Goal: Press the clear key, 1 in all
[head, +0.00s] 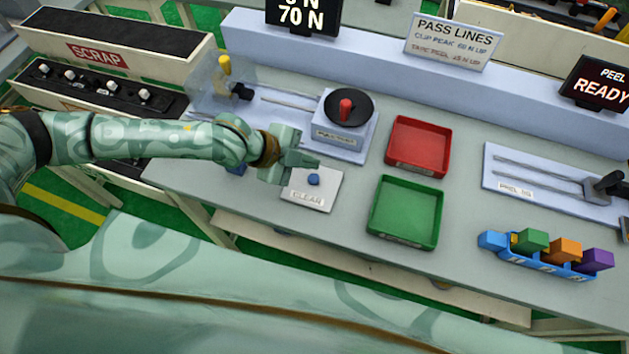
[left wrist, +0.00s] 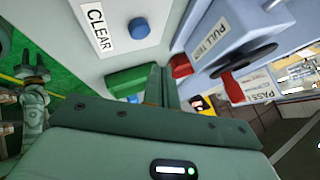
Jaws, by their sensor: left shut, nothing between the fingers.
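The clear key is a blue round button (head: 314,180) on a pale plate (head: 322,199) marked CLEAR, near the front edge of the bench. My left gripper (head: 312,163) is shut and empty, just behind and to the left of the button in the head view. In the left wrist view the blue button (left wrist: 139,28) shows apart from the shut fingers (left wrist: 158,82), with bare plate around it. I cannot tell the exact height of the fingertips over the plate.
A pull tester (head: 345,130) with a red-topped black knob stands behind the plate. A red tray (head: 446,147) and a green tray (head: 438,226) lie to the right. A blue rack (head: 540,262) holds coloured blocks. A peel slide (head: 520,187) is at far right.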

